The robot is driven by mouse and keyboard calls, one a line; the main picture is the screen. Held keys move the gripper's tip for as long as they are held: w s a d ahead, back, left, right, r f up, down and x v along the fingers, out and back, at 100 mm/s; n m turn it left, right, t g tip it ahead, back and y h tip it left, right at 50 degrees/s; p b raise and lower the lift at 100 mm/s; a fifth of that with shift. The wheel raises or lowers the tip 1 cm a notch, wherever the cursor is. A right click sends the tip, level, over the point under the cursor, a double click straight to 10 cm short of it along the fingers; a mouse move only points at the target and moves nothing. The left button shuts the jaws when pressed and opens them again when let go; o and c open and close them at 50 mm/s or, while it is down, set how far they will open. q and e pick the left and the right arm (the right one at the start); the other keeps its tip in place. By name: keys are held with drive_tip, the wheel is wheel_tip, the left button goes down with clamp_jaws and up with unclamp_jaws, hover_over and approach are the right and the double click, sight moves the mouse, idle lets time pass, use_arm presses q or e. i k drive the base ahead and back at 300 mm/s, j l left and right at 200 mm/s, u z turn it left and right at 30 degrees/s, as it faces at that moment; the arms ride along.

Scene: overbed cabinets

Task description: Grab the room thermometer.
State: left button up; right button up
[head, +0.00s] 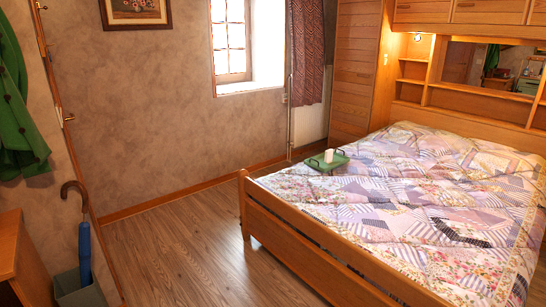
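I cannot make out a room thermometer for certain in the head view. A small pale item (284,97) on the wall between the window and the curtain is too small to identify. Neither of my grippers is in view.
A wooden bed (300,238) with a patchwork quilt fills the right side. A green tray (322,167) with a white cylindrical item (329,155) lies on it. A blue umbrella (85,250) stands in a bin (82,291) at lower left. The wood floor (185,245) left of the bed is clear.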

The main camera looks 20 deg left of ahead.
sight(329, 154)
drive_tip(key=u, duration=0.25)
drive_tip(key=i+j+u, duration=0.15)
drive_tip(key=i+u, duration=0.3)
drive_tip(key=i, duration=0.3)
drive_tip(key=i+l+u, duration=0.15)
drive_tip(key=i+u, duration=0.35)
drive_tip(key=i, duration=0.25)
drive_tip(key=i+u, duration=0.3)
drive_tip(key=i, duration=0.35)
drive_tip(key=i+u, duration=0.3)
drive_tip(key=i, duration=0.4)
drive_tip(key=i+z, duration=0.15)
drive_tip(key=i, duration=1.25)
drive_tip(key=i+z, duration=0.35)
drive_tip(key=i, duration=0.3)
drive_tip(key=i+j+z, duration=0.2)
drive_tip(key=i+z, duration=0.15)
drive_tip(key=i, duration=0.25)
drive_tip(key=i+l+z, duration=0.1)
drive_tip(key=i+z, duration=0.9)
drive_tip(key=z, duration=0.15)
drive_tip(key=i+z, duration=0.5)
drive_tip(key=i+j+z, duration=0.1)
drive_tip(key=i+z, duration=0.4)
drive_tip(key=i+j, duration=0.05)
